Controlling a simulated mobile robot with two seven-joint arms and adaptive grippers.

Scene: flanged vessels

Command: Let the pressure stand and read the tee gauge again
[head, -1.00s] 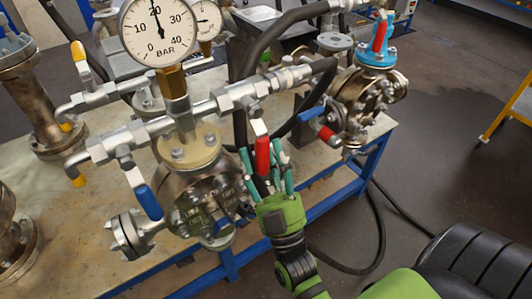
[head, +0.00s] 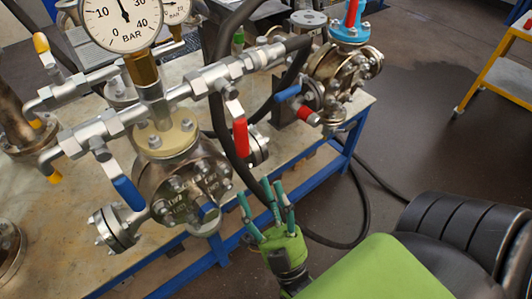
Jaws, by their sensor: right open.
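The tee gauge (head: 124,22) is a white round dial marked BAR on a brass stem at the upper left. The frame's top edge cuts it off. Its black needle points nearly straight up, slightly left; the 20 mark is out of frame. The gauge stands on a silver tee pipe (head: 150,109) above a flanged vessel (head: 180,190). A red valve handle (head: 240,137) hangs down from the pipe, and a blue handle (head: 128,193) slants at the left. My right gripper (head: 263,197) is open and empty, below and right of the red handle, apart from it. My left gripper is out of view.
A second gauge (head: 176,9) is partly hidden behind the first. Another flanged vessel (head: 338,72) with a blue top and red handle stands at the right. Black hoses (head: 222,130) run near my gripper. The blue-edged bench (head: 335,170) ends there; open floor lies right.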

